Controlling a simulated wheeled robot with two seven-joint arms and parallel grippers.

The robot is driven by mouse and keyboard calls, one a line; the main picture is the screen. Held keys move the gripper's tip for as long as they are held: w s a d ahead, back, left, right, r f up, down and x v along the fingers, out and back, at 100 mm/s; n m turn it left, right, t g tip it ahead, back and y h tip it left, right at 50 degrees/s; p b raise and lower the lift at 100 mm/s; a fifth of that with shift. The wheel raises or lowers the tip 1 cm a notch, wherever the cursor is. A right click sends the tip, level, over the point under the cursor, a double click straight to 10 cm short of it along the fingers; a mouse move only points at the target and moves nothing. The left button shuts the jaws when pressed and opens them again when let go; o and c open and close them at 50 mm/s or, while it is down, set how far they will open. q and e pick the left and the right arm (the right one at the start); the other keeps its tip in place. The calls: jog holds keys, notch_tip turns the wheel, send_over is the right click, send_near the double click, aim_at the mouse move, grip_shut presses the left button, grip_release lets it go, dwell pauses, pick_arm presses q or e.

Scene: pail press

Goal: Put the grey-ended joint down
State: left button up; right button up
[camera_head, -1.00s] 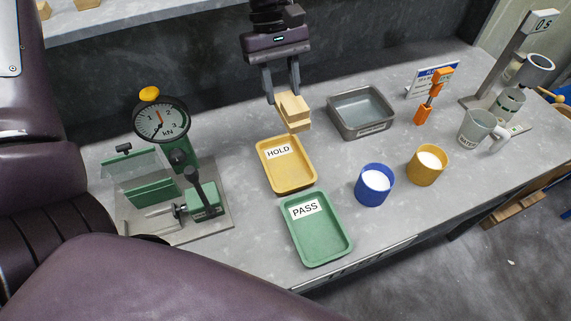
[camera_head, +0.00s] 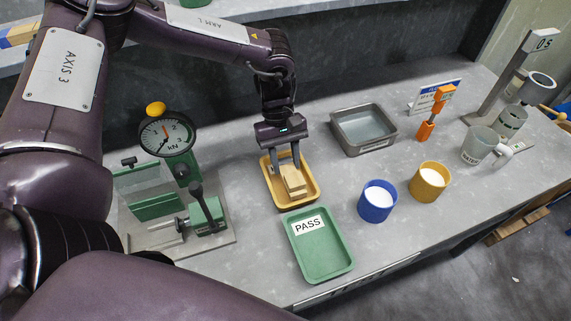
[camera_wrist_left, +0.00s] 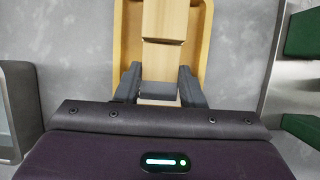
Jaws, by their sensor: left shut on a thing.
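The joint (camera_head: 292,181) is made of pale wooden blocks. It is in or just over the yellow HOLD tray (camera_head: 315,197); I cannot tell whether it touches the floor. My left gripper (camera_head: 287,167) points down over the tray and is shut on the joint's back end. In the left wrist view, the fingers (camera_wrist_left: 158,88) flank the near end of the joint (camera_wrist_left: 164,22), with the yellow tray (camera_wrist_left: 202,45) around it. My right gripper is out of view.
The green PASS tray (camera_head: 320,250) is empty, in front of the yellow tray. The press with its dial (camera_head: 167,134) stands left. A grey metal bin (camera_head: 364,130), a blue cup (camera_head: 378,205) and a yellow cup (camera_head: 430,182) stand right. An orange tool (camera_head: 432,115) stands farther back.

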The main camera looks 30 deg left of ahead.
pick_arm(q)
notch_tip(320, 180, down, 2)
jog(key=shift+f, duration=0.2)
jog(key=shift+c, duration=0.4)
jog(key=o, duration=1.1)
jog(key=shift+c, duration=0.2)
jog(key=shift+r, duration=0.1)
jog(key=v, duration=0.7)
jog(key=shift+r, duration=0.15)
jog(key=shift+w+a, duration=0.1)
